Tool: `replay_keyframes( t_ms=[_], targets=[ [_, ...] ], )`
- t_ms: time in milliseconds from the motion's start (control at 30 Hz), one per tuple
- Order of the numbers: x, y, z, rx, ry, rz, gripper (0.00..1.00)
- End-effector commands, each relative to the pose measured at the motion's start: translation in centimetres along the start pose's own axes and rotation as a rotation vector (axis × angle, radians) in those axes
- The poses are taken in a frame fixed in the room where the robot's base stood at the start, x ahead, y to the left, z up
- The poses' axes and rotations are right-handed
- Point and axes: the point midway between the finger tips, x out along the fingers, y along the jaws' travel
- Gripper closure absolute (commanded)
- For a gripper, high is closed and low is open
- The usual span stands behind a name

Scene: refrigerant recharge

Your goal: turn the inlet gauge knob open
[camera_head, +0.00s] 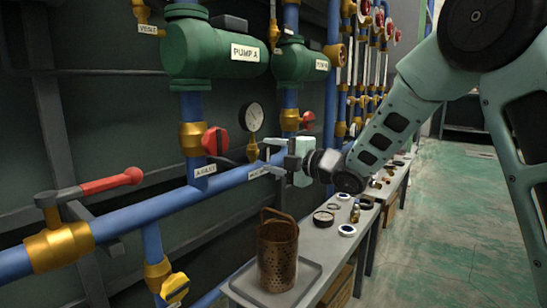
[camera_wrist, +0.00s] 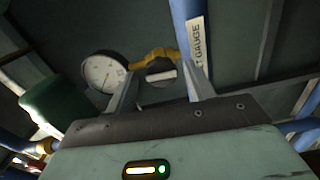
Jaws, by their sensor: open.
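The round white-faced gauge (camera_head: 252,117) stands above the blue pipe, and also shows at upper left in the wrist view (camera_wrist: 104,73). A brass fitting (camera_head: 252,150) sits below it, seen in the wrist view (camera_wrist: 158,54) just beyond the fingers. A label ending in "GAUGE" (camera_wrist: 197,43) is on the blue pipe. My gripper (camera_head: 268,149) is open beside the fitting, its fingers pointing at the pipe. Between the fingertips in the wrist view (camera_wrist: 163,70) a dark rounded piece with a pale edge shows. I cannot tell whether it is the knob or whether the fingers touch it.
A red-handled valve (camera_head: 213,141) is left of the gauge, and a longer red lever (camera_head: 110,181) is further left. Green pump A (camera_head: 215,50) hangs above. A bench (camera_head: 330,240) below holds a perforated brown canister (camera_head: 277,253) and small parts. The green floor at right is clear.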

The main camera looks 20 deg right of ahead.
Motion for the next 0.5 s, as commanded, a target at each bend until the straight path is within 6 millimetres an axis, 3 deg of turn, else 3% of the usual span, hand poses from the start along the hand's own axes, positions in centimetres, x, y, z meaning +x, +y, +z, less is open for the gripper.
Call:
replay_keyframes(
  t_ms=[500],
  targets=[
    [-5.7, -0.1, 0.1, 0.0, -0.001, -0.001, 0.46]
  ],
)
